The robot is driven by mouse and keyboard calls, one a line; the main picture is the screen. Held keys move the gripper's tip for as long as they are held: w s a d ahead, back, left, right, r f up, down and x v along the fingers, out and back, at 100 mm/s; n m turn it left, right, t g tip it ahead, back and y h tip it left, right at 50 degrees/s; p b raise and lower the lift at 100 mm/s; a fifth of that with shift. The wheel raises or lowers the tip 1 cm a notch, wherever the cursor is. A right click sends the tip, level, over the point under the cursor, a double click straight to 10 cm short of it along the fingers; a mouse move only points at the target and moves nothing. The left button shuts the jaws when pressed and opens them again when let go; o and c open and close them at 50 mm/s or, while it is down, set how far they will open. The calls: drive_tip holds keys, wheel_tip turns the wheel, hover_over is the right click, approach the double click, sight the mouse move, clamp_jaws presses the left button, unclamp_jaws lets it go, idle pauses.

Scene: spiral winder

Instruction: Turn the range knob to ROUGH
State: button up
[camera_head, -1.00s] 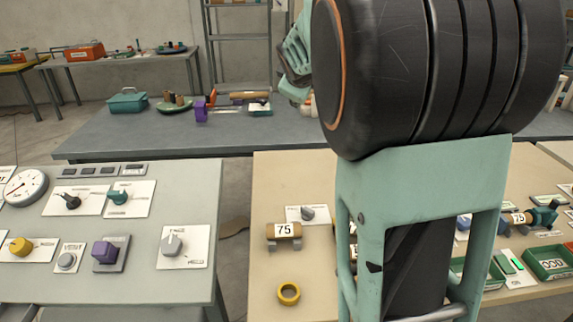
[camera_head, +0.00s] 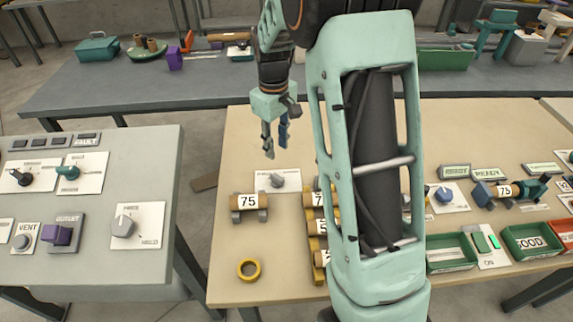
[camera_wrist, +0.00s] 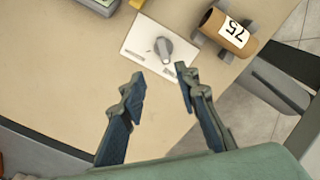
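A grey rotary knob (camera_head: 279,180) sits on a white plate (camera_head: 263,181) near the back left of the beige table. In the wrist view the knob (camera_wrist: 163,48) and its plate (camera_wrist: 135,45) lie just beyond my fingertips, and its pointer is seen from above. The print on the plate is too small to read, so I cannot tell the position names. My gripper (camera_head: 275,147) hangs above the table, behind the plate in the head view. In the wrist view my gripper (camera_wrist: 160,80) is open and empty, apart from the knob.
A brown roll marked 75 (camera_head: 249,202) rests on a stand beside the plate. A yellow ring (camera_head: 249,270) lies nearer the front edge. The grey panel (camera_head: 90,215) at left carries other knobs, including a FREE/HELD one (camera_head: 123,227). My arm hides part of the table.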

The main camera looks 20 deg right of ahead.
sight(277, 176)
drive_tip(key=f, duration=1.1)
drive_tip(key=shift+s+a+f, duration=0.1)
drive_tip(key=shift+s+a, duration=0.05)
drive_tip(key=shift+s, duration=0.05)
clamp_jaws()
